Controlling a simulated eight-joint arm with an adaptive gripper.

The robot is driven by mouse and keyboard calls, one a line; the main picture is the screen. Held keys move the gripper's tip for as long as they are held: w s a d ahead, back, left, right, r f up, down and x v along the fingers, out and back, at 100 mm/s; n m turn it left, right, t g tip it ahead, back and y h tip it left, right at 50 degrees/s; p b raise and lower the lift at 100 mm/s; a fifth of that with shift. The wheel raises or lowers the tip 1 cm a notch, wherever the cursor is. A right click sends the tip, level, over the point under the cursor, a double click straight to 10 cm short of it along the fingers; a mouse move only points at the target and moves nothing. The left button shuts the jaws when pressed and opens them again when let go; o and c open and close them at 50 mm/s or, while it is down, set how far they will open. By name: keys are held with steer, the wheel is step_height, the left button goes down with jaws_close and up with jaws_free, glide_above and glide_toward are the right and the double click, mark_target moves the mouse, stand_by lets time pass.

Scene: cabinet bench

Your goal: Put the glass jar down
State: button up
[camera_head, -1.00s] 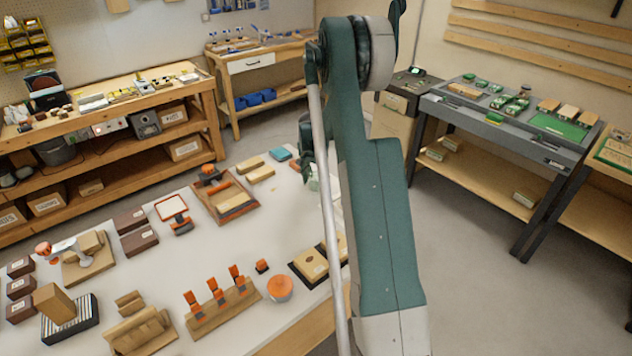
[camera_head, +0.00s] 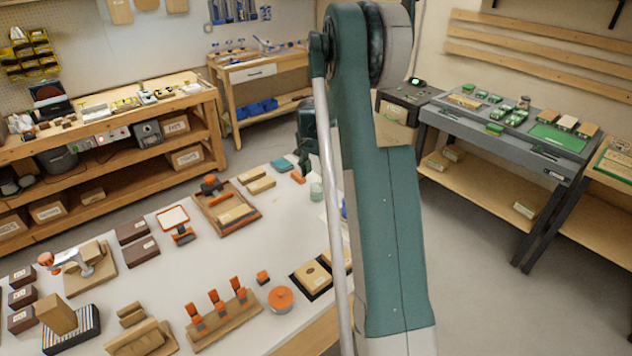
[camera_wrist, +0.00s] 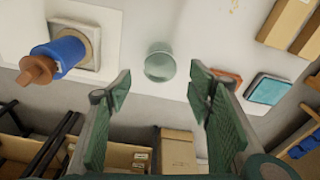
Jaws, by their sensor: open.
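The glass jar (camera_wrist: 160,64) is a pale green, see-through cylinder standing on the white table top (camera_wrist: 165,22) in the wrist view. The jar lies ahead of and between the fingertips in the picture, with clear gaps on both sides. Nothing is held between the pads. In the head view my arm hides part of the table near the jar.
A blue cylinder with an orange-brown knob (camera_wrist: 60,55) lies by a pale square plate left of the jar. A teal block (camera_wrist: 269,89) and an orange-brown block (camera_wrist: 227,76) lie to the right. The table edge runs close below the jar in the wrist view.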

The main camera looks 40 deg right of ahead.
step_height(320, 180, up, 2)
steer(key=shift+a, duration=0.15)
stand_by(0.6)
steer(key=s+a+r+n+t, duration=0.2)
steer(key=s+a+r+n, duration=0.3)
steer(key=a+r, duration=0.65)
steer(key=s+a+r+n+t, duration=0.1)
steer(key=s+a+r+n, duration=0.1)
steer(key=s+a+r, duration=0.95)
steer(key=s+a+f+n+t, duration=0.1)
steer(key=s+a+n, duration=0.3)
steer(key=s+a, duration=0.6)
steer(key=s+a+f+n+t+y, duration=0.1)
steer(key=s+a+f+n+t, duration=0.1)
steer(key=s+a, duration=0.9)
steer(key=shift+s+a+f+n+t, duration=0.2)
steer(key=shift+a+n+t, duration=0.3)
steer(key=shift+a+n, duration=0.8)
